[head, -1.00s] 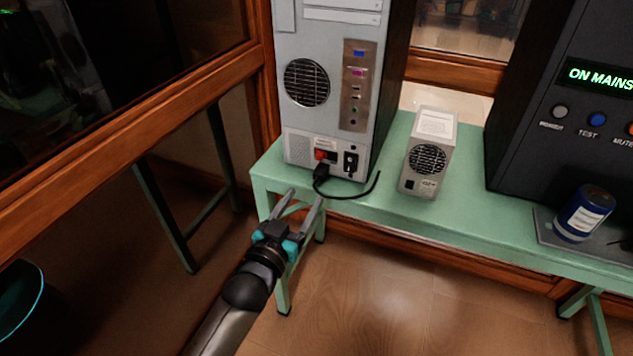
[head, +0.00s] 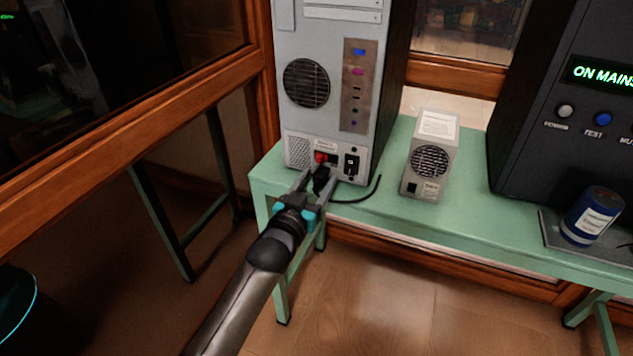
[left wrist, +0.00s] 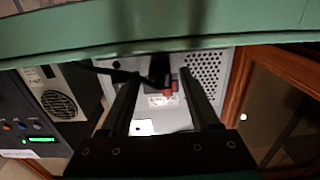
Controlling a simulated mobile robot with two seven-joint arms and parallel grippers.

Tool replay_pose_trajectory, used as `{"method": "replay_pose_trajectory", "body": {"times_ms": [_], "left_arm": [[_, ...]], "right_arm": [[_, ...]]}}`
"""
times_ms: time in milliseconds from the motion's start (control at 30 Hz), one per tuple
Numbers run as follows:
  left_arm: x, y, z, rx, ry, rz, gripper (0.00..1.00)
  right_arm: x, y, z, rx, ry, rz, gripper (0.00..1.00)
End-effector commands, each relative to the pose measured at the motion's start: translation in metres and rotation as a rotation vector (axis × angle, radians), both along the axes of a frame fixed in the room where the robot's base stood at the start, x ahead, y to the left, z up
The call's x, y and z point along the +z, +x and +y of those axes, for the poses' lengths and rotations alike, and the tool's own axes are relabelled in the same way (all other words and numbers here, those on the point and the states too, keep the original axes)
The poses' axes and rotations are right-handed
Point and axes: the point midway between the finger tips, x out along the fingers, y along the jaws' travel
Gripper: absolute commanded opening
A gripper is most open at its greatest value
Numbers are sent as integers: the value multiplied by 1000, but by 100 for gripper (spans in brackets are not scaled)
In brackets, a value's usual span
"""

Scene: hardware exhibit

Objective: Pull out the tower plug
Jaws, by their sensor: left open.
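The tower (head: 330,75) stands upright on the green bench, its back with fan grille and ports facing me. The black tower plug (head: 321,180) sits at the lower back of the tower, below a red switch (head: 320,157), with a black cable running right from it. My left gripper (head: 318,182) is open, with its fingers on either side of the plug; I cannot tell whether they touch it. In the left wrist view, the plug (left wrist: 160,68) shows between the two open fingers (left wrist: 160,100), and the picture is upside down. My right gripper is not in view.
A small grey unit with a fan (head: 430,155) stands on the green bench (head: 390,215), right of the cable. Farther right are a dark cabinet (head: 545,130) with a lit display and a blue can (head: 592,215). Wooden window framing (head: 130,130) borders the left.

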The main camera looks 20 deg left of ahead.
Motion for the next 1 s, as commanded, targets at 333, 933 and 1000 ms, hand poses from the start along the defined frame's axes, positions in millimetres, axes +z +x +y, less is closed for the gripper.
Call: {"method": "replay_pose_trajectory", "body": {"times_ms": [333,933,1000], "left_arm": [[0,0,0,0,0,0,30],[0,0,0,0,0,0,0],[0,0,0,0,0,0,0]], "right_arm": [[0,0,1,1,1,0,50],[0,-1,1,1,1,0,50],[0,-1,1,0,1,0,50]]}}
